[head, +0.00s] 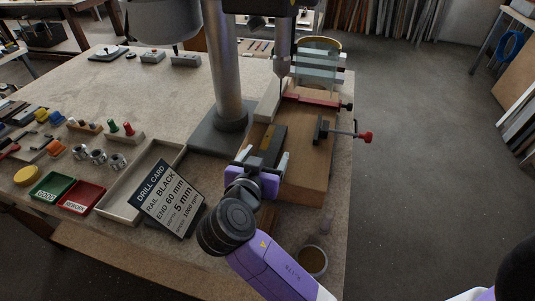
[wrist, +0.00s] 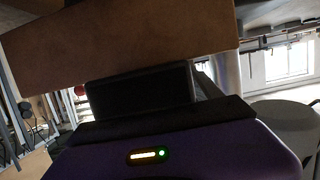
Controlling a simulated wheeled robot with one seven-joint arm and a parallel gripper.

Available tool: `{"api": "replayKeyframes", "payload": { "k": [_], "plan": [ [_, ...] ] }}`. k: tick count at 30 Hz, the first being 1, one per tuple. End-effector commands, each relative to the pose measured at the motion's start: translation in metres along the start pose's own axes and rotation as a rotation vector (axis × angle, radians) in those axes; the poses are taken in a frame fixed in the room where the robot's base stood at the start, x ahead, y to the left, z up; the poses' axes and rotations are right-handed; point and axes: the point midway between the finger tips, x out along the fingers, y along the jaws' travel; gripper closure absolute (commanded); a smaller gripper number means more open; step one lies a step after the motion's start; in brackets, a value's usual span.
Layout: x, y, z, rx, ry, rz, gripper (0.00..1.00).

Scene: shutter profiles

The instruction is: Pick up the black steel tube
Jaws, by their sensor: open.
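A dark bar (head: 276,141), which looks like the black steel tube, lies along the wooden drilling jig (head: 304,150) beside the drill stand in the head view. In the wrist view a dark rectangular block (wrist: 140,92) stands just in front of my purple gripper body, below a brown wooden face (wrist: 130,40); I cannot tell whether the block is the tube or a finger.
The drill column (head: 229,75) rises just behind on the left. A red-handled clamp (head: 345,134) is on the jig's right. A drill card (head: 167,198) leans by a tray (head: 128,203) on the left. A round cup (head: 313,261) stands near the table's front edge.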

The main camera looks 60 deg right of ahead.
Motion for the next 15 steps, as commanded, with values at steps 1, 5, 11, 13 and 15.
{"api": "replayKeyframes", "payload": {
  "k": [1,5,11,13,15],
  "plan": [
    [0.0013,0.0002,0.0,0.0,0.0,0.001,0.26],
    [0.0013,0.0001,0.0002,0.0,0.0,0.0,0.26],
    [0.001,0.0001,0.0,0.0,0.0,0.0,0.56],
    [0.001,0.0001,0.0,0.0,0.0,0.0,0.7],
    [0.0009,0.0,0.0,0.0,0.0,0.0,0.83]
  ]
}}
